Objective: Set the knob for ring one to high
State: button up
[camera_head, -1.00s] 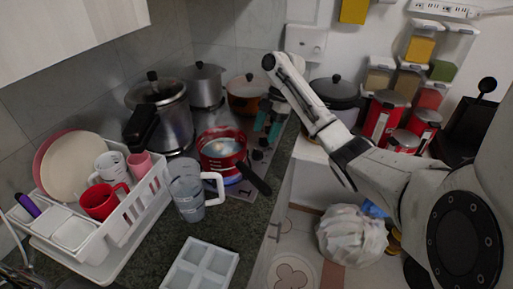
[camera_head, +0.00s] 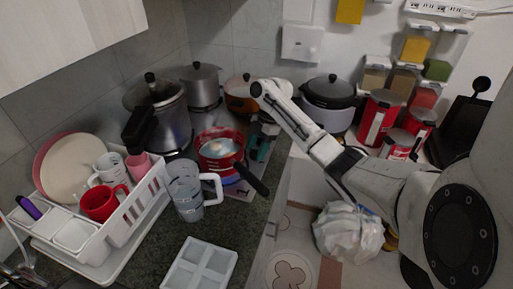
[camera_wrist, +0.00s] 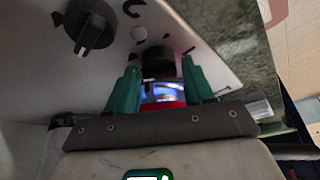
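In the wrist view the teal fingers of my gripper (camera_wrist: 158,84) are spread apart. A black knob (camera_wrist: 158,62) on the light stove panel (camera_wrist: 195,50) shows between the fingertips, with no clear contact on either side. A second black knob (camera_wrist: 90,30) is at the upper left, outside the fingers. In the head view my gripper (camera_head: 261,143) points down over the stove's right side and hides the knobs there. I cannot tell from the pictures which knob belongs to ring one.
A red pan (camera_head: 220,150) with a dark handle (camera_head: 252,179) sits over a blue glow close left of my gripper. A large steel pot (camera_head: 162,110) and an orange pot (camera_head: 238,98) stand behind. A clear jug (camera_head: 187,195) and dish rack (camera_head: 140,215) are nearer.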

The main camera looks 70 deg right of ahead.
jog(key=c, duration=0.8)
jog(key=shift+o, duration=0.2)
jog(key=shift+a+r+m+p, duration=0.1)
jog(key=shift+r+m+p, duration=0.05)
jog(key=shift+m+p, duration=0.6)
jog(key=shift+m+t+h+p, duration=0.4)
jog(key=shift+m, duration=0.35)
jog(key=o, duration=1.1)
jog(key=shift+c, duration=0.2)
jog(key=b+v, duration=0.1)
jog(key=v, duration=0.9)
jog(key=shift+s+r, duration=0.2)
jog(key=shift+r, duration=0.05)
